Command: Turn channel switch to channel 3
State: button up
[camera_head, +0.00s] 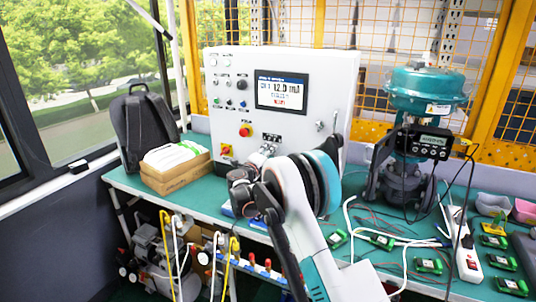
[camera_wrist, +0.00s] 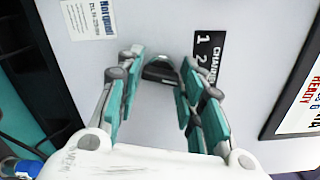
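The channel switch is a black knob (camera_wrist: 160,72) on the white panel in the wrist view. A black CHANNEL label (camera_wrist: 208,52) with 1 and 2 readable is beside it; the rest is hidden behind the right finger. My gripper (camera_wrist: 158,62) is open, its teal fingers on either side of the knob, with a gap on the left. I cannot tell whether the right finger touches it. The screen (camera_head: 281,90) reads CH 1, 12.0 mA.
A red emergency button (camera_head: 246,130) and a red-yellow switch (camera_head: 226,151) are left of my gripper. A cardboard box (camera_head: 175,180) stands on the bench to the left. A teal valve actuator (camera_head: 427,88), cables and several green modules are to the right.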

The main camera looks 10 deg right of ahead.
jog(key=shift+o, duration=1.1)
jog(key=v, duration=1.2)
